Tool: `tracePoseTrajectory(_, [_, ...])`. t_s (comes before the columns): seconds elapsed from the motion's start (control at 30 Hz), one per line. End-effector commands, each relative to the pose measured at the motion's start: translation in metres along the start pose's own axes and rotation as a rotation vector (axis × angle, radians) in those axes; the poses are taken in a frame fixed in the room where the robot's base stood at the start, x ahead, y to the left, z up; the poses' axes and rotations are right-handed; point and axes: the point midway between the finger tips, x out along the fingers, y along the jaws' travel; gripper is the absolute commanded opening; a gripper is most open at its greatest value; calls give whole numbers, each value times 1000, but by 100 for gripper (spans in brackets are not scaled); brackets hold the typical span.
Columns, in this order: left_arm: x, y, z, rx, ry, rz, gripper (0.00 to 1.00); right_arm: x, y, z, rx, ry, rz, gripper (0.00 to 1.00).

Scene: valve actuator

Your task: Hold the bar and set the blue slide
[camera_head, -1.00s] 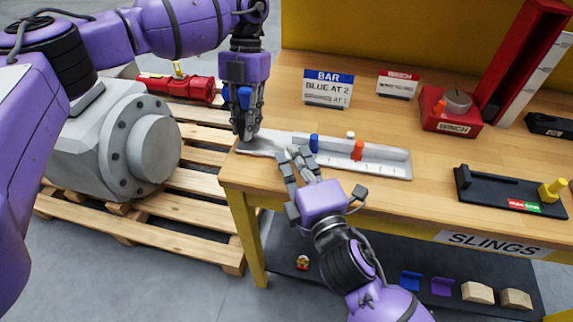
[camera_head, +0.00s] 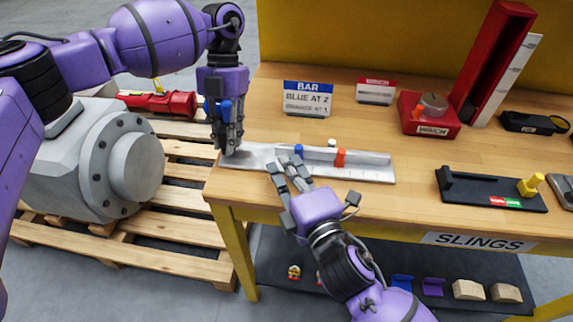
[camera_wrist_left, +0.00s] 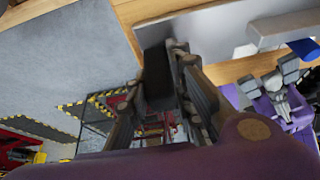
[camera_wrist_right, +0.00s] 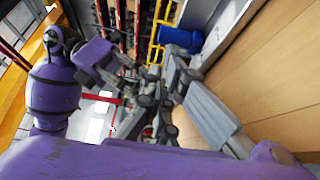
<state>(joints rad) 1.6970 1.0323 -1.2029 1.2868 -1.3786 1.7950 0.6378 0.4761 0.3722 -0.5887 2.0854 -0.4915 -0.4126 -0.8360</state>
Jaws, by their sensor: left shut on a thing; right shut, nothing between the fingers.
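The silver bar (camera_head: 365,174) lies along the front of the bench. It carries a blue slide (camera_head: 298,150) left of an orange slide (camera_head: 340,158). My left gripper (camera_head: 230,148) points down and is shut on the bar's left end. My right gripper (camera_head: 285,165) is shut and empty at the near side of the bar, just below-left of the blue slide; contact cannot be told. The left wrist view shows the bar (camera_wrist_left: 260,30) and the blue slide (camera_wrist_left: 303,47) at upper right. A sign (camera_head: 307,97) reads BAR, BLUE AT 2, with ORANGE AT 1 below.
A white knob (camera_head: 332,143) stands behind the bar. A red winch block (camera_head: 430,115) and a black tray (camera_head: 480,190) with a yellow piece are to the right. A pallet (camera_head: 160,250) with a grey valve body (camera_head: 95,165) stands left of the bench.

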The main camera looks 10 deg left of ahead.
Motion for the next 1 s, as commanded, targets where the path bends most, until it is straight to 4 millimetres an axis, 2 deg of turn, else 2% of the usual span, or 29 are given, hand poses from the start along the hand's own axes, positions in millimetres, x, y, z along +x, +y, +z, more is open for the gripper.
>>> tracePoseTrajectory(0.2, [0, -1, 0, 2, 0, -1, 0, -9, 0, -38, 9, 5, 0, 0])
tracePoseTrajectory(0.4, [-1, -1, 0, 1, -1, -2, 0, -58, -2, -36, 3, 3, -4, 0])
tracePoseTrajectory(0.6, [-1, -1, 0, 1, -2, -2, 0, -94, -1, -36, 4, 3, -2, 0])
tracePoseTrajectory(0.8, [-1, -1, 0, 1, -3, -2, 0, -108, 0, -36, 3, 4, 0, 0])
tracePoseTrajectory(1.0, [-1, -1, 0, 0, -3, -2, 0, -109, 0, -36, 3, 5, 1, 0])
